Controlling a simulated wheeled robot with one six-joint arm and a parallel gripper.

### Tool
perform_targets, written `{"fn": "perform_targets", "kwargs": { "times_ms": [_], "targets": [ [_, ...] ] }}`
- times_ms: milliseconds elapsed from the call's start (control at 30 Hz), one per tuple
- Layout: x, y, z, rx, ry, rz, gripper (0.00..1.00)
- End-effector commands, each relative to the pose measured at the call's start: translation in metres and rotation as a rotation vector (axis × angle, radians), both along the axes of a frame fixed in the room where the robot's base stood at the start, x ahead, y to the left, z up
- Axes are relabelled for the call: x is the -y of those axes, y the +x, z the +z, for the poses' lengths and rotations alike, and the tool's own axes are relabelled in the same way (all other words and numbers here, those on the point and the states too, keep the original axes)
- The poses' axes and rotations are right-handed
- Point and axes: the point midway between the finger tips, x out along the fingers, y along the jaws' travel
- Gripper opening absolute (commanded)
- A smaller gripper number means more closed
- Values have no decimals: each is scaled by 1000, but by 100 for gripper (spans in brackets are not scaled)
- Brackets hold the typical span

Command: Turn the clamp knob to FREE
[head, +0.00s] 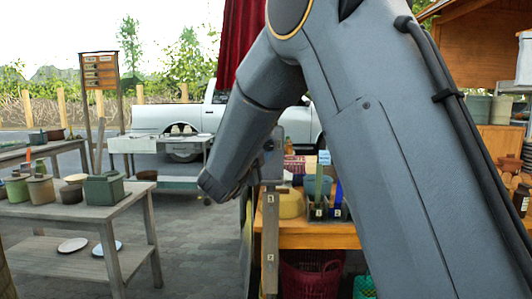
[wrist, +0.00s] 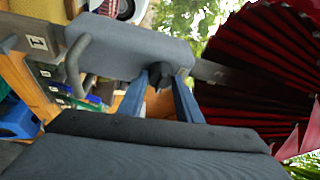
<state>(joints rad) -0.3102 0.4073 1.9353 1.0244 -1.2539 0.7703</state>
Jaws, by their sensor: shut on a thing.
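In the wrist view, my gripper (wrist: 160,98) has its two blue fingers on either side of a small dark clamp knob (wrist: 160,76) and is shut on it. The knob sits at the edge of a blue-grey clamp block (wrist: 130,45) on a grey post, with a bent grey handle (wrist: 75,65) at the block's other end. No FREE marking is readable. In the head view, part of the block (head: 272,152) shows at the top of the upright post (head: 270,235); my arm hides the knob and the fingertips.
A dark red pleated cloth (wrist: 260,80) hangs beside the clamp. A wooden bench (head: 315,236) with containers stands behind the post, with a red basket (head: 308,275) below. A grey table (head: 85,207) with pots stands at left. Paved floor between is clear.

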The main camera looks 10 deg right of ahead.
Motion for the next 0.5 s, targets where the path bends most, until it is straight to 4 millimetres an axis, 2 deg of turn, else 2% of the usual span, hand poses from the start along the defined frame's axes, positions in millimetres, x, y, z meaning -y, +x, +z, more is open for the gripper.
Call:
{"fn": "perform_targets", "kwargs": {
  "times_ms": [500],
  "targets": [
    [0, 0, 1, 10, 36, -1, 9]
  ]
}}
